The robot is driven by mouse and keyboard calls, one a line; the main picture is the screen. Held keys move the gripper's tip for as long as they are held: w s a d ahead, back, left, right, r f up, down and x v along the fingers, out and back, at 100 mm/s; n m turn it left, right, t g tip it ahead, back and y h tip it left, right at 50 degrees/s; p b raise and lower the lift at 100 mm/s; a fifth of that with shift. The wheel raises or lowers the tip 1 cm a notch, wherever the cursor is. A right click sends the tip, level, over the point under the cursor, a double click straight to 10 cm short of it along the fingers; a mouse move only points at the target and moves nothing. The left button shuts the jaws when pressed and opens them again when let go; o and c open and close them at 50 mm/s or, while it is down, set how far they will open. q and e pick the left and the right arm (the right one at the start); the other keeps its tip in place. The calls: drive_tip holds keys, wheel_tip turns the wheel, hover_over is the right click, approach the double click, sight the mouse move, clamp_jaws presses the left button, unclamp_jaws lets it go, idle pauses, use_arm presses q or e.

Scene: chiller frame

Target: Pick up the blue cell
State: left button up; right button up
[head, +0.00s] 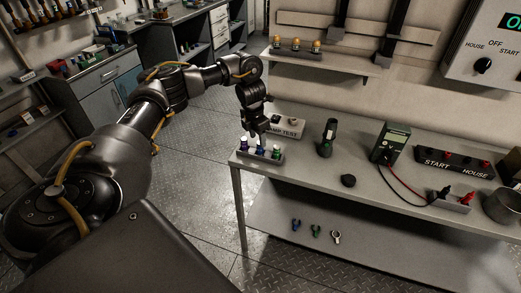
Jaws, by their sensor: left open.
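A small dark rack (268,159) stands at the left end of the grey workbench and holds small upright cells. The blue cell (261,151) is in the middle, with a purple cell (244,142) to its left and a green cell (276,151) to its right. My left gripper (256,138) is open and points down just above the rack, close over the purple and blue cells. I cannot tell whether its fingers are around the blue cell or only above it. My right gripper is out of view.
A lamp test box (290,126) stands right behind the rack. A shelf (325,57) with several bulbs hangs above. The bench front is mostly clear.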

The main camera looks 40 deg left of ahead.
sight(260, 149)
use_arm(q)
drive_tip(key=shift+d, duration=0.1)
drive_tip(key=shift+f+p, duration=0.35)
drive_tip(key=shift+p, duration=0.15)
drive_tip(key=f, duration=0.2)
drive_tip(key=f+p, duration=0.1)
drive_tip(key=shift+w+d+f, duration=0.2)
drive_tip(key=shift+w+f, duration=0.15)
drive_tip(key=shift+w, duration=0.05)
drive_tip(key=shift+f, duration=0.35)
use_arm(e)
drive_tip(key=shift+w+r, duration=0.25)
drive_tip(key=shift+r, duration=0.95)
use_arm(q)
drive_tip(key=shift+c, duration=0.2)
clamp_jaws()
drive_tip(key=shift+r, duration=0.1)
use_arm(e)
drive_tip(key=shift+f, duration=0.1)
